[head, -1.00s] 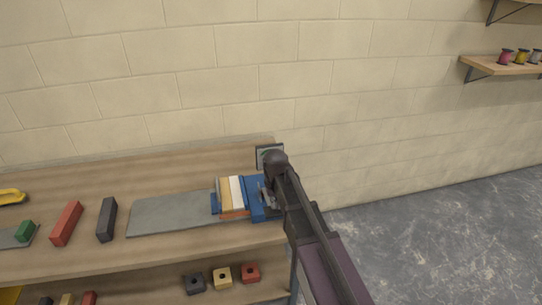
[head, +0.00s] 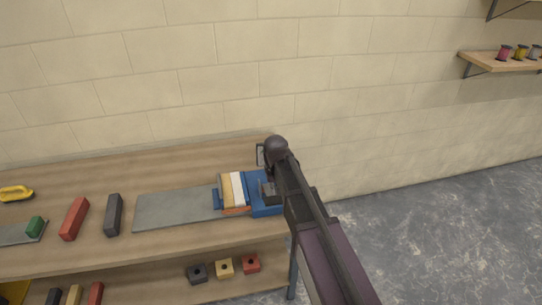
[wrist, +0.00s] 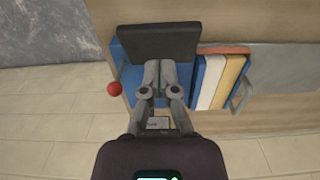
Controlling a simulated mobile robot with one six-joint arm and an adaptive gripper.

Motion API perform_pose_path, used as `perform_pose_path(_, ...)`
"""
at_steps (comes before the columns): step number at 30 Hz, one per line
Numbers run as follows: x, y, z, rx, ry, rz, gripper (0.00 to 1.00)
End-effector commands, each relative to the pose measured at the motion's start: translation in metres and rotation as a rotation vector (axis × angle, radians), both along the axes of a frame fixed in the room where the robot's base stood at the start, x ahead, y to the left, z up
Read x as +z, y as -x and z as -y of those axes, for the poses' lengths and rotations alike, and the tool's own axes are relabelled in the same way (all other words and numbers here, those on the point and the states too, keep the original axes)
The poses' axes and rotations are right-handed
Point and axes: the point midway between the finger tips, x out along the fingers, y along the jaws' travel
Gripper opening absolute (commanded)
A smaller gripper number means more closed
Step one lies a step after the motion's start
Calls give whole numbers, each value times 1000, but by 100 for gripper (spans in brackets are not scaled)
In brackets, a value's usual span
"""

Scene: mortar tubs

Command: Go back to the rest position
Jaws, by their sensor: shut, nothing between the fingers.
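My gripper (wrist: 161,68) shows in the wrist view with its two grey fingers together and nothing between them. A dark flat plate (wrist: 158,42) lies just beyond the fingertips; I cannot tell whether they touch. Behind it is a blue clamp-like fixture (wrist: 128,72) with white, tan and blue slabs side by side. In the head view my dark arm reaches in from the lower right, its end over the right end of the bench, beside the blue fixture (head: 262,208). The fingers are mostly hidden there by the arm.
The wooden bench (head: 165,245) holds a grey sheet (head: 175,210), a dark bar (head: 114,215), a red bar (head: 74,218) and a green block (head: 35,227). A red ball (wrist: 114,89) sits left of the fingers. Open floor (head: 440,240) lies right of the bench.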

Motion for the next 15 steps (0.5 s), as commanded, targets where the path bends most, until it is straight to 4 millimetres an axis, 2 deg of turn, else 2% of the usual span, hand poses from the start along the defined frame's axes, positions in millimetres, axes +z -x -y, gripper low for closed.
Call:
perform_pose_path(11, 0, 0, 0, 0, 0, 0, 0)
perform_pose_path(15, 0, 4, 8, -9, 0, 0, 0)
